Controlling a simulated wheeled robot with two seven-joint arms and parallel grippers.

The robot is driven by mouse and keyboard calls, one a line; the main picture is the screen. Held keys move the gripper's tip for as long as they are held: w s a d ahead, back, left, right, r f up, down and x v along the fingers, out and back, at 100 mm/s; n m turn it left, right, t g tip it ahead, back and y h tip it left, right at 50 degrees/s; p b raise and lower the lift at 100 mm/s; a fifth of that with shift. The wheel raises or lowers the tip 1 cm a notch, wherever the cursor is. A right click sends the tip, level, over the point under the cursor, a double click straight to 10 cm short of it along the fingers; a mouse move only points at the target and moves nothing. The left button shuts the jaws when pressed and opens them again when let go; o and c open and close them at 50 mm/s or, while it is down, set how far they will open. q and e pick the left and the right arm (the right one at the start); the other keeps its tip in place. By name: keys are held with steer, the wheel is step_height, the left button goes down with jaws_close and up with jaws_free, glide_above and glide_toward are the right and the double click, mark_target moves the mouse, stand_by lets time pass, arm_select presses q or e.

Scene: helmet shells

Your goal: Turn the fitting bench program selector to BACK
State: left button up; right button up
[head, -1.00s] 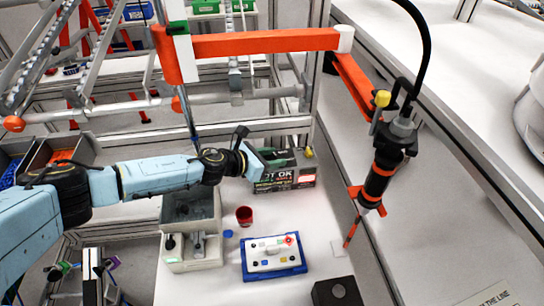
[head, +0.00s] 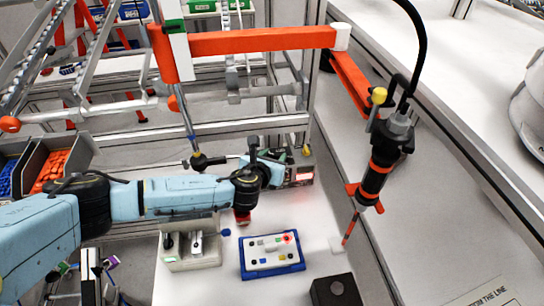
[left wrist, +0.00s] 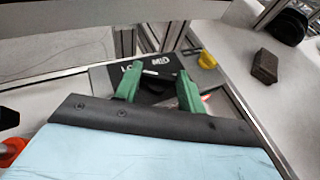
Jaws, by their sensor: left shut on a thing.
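The fitting bench box (head: 303,180), with a lit red-and-white display, stands at the back of the bench. In the left wrist view its dark top panel (left wrist: 105,74) carries lettering that reads partly as LO and MID. The dark selector (left wrist: 157,90) sits on this panel, with a pale mark near its top. My left gripper (head: 277,157) is over the box, its green fingers (left wrist: 158,84) either side of the selector and shut on it. No BACK label is readable, and I cannot tell which position the selector points to. My right gripper is not in view.
A yellow knob (left wrist: 207,60) is beside the fingers. A hanging screwdriver (head: 380,170) is at the right.

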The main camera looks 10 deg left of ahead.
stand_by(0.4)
arm_select(q)
steer(key=o, duration=1)
steer(key=v, duration=1.3)
steer(key=shift+s+b, duration=0.2)
steer(key=shift+b, duration=0.1)
